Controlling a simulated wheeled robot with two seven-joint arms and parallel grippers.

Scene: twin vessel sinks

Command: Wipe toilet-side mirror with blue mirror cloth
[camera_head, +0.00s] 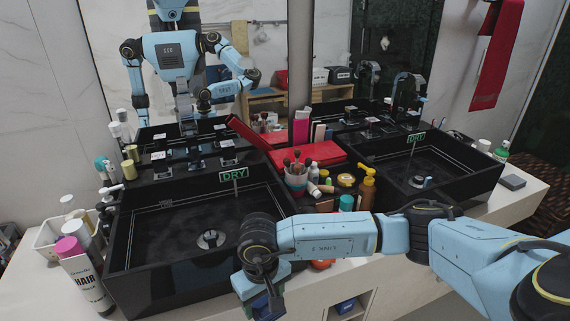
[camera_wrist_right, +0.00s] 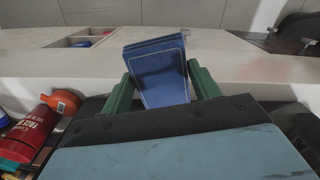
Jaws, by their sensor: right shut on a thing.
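The blue mirror cloth (camera_wrist_right: 156,70) stands folded between the green fingers of my right gripper (camera_wrist_right: 152,88) in the right wrist view, and the gripper is shut on it. In the head view my right gripper (camera_head: 268,302) is low at the front edge of the counter, below the left sink, with little of the cloth showing. Two mirrors stand behind the sinks: a left mirror (camera_head: 222,70) with my reflection in it, and a right mirror (camera_head: 375,45). I cannot tell which is on the toilet side. My left gripper is not in view.
Two black vessel sinks, left (camera_head: 165,225) and right (camera_head: 450,165), carry DRY signs. Between them are a red box (camera_head: 315,155), a brush cup (camera_head: 296,180) and a pump bottle (camera_head: 367,190). A hair bottle (camera_head: 84,280) and other bottles crowd the left end.

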